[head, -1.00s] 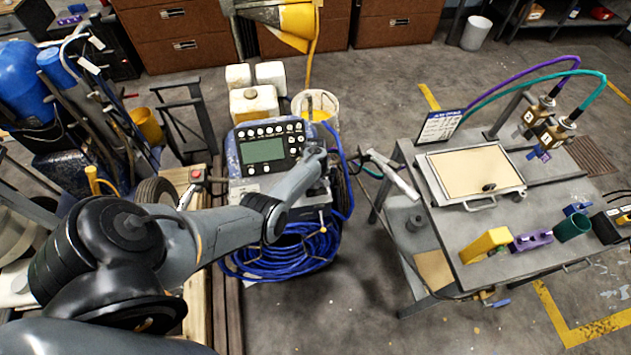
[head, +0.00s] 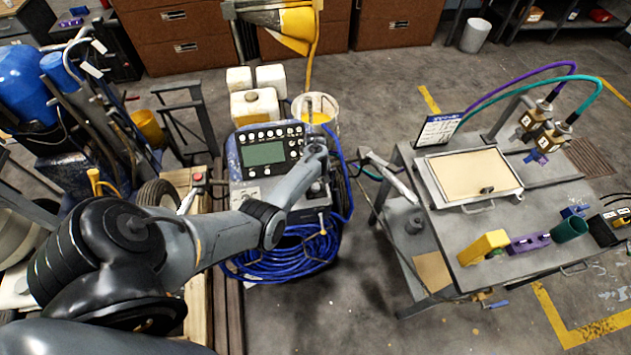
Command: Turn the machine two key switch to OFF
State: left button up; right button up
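A blue-framed line-striping machine stands in the middle. Its dark control panel (head: 266,150) has a pale green screen and rows of round knobs or switches. My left arm comes in from the left, and its wrist end (head: 315,155) is at the panel's right edge. The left gripper's fingers cannot be made out there, so neither their opening nor any contact shows. The key switch cannot be picked out; it may be too small or hidden by the arm. My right gripper is not in view.
A coil of blue hose (head: 285,252) lies at the machine's front. White jugs (head: 252,108) and a bucket (head: 325,112) stand behind the panel. A grey metal table (head: 520,215) with a framed tray is on the right. Bare floor shows between machine and table.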

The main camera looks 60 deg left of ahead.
aim_at(315, 186)
pick_arm(q)
notch_tip(315, 186, up, 7)
jog(key=p, duration=0.1)
jog(key=shift+f, duration=0.15)
jog(key=shift+s, duration=0.1)
dwell(0.3)
jog(key=shift+g, duration=0.8)
jog(key=s+f, duration=0.4)
jog(key=s, duration=0.1)
jog(key=s+f, duration=0.2)
jog(key=shift+s+d, duration=0.25)
jog(key=shift+d, duration=0.1)
jog(key=s+d+f+m+g+y, duration=0.1)
jog(key=s+d+f+m, duration=0.15)
jog(key=s, duration=0.55)
jog(key=s+d+r+m+t+y, duration=0.1)
jog(key=s+d+m, duration=0.2)
jog(key=d, duration=0.4)
jog(key=s+d+r+m, duration=0.2)
jog(key=s+d+m, duration=0.1)
jog(key=d, duration=0.3)
jog(key=w+d+r+m+t+h, duration=0.25)
jog(key=d+r+m+t, duration=0.35)
jog(key=d+r, duration=1.15)
notch_tip(315, 186, up, 15)
jog(key=m+p, duration=0.2)
jog(key=p, duration=1.2)
jog(key=shift+a+g, duration=0.35)
jog(key=shift+g, duration=0.05)
